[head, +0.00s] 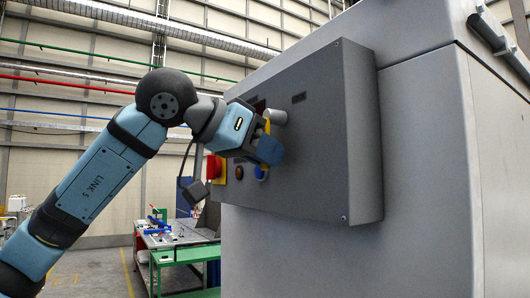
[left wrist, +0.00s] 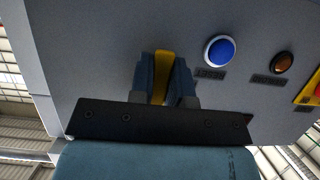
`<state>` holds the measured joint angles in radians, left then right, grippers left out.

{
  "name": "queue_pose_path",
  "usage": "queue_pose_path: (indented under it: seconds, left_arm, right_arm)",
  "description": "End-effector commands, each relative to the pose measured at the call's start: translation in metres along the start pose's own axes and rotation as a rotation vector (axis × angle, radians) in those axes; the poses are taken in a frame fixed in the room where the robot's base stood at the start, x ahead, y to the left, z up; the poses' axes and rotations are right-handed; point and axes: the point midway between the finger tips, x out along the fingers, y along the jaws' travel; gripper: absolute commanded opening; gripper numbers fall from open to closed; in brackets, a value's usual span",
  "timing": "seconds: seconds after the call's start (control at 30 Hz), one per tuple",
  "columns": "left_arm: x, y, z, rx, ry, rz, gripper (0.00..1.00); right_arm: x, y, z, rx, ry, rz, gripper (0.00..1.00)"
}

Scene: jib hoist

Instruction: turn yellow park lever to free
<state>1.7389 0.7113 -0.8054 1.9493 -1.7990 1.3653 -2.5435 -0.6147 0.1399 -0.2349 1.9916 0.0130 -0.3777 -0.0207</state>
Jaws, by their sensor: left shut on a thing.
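The yellow park lever (left wrist: 162,76) sits on the grey panel face in the left wrist view, with a finger on either side of it. My left gripper (left wrist: 164,84) is shut on it. In the head view a small strip of the yellow lever (head: 267,127) shows by my left gripper (head: 268,147), which is at the front of the panel. A grey cylindrical part (head: 276,116) is just above it. The fingers hide much of the lever, and I cannot read a free mark. My right gripper is in neither view.
A blue button (left wrist: 219,51) and an amber button (left wrist: 282,63) are beside the lever. A red knob on a yellow plate (head: 220,170) is at the panel's left edge. The grey panel box (head: 335,170) stands out from a large cabinet (head: 430,150). A green bench (head: 188,255) stands behind.

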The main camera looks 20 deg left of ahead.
Motion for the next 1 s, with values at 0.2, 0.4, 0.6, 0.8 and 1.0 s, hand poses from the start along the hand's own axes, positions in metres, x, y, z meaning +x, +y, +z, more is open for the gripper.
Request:
queue_pose_path:
  seconds: [0.2, 0.4, 0.6, 0.8, 1.0]
  left_arm:
    - [0.001, 0.000, 0.001, 0.002, -0.002, 0.000, 0.43]
    - [0.000, 0.000, 0.000, 0.001, -0.001, 0.000, 0.43]
    - [-0.009, -0.001, 0.000, 0.000, 0.002, -0.001, 0.43]
    - [-0.046, -0.001, 0.001, 0.001, 0.004, -0.003, 0.43]
    - [-0.093, 0.000, 0.001, 0.001, 0.003, -0.002, 0.43]
  right_arm:
    - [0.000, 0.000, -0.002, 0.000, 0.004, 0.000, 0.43]
    - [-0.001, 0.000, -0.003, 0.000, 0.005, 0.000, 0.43]
    - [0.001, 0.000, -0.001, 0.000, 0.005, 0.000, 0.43]
    - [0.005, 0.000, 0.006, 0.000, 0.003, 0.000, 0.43]
    - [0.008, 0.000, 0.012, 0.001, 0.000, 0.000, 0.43]
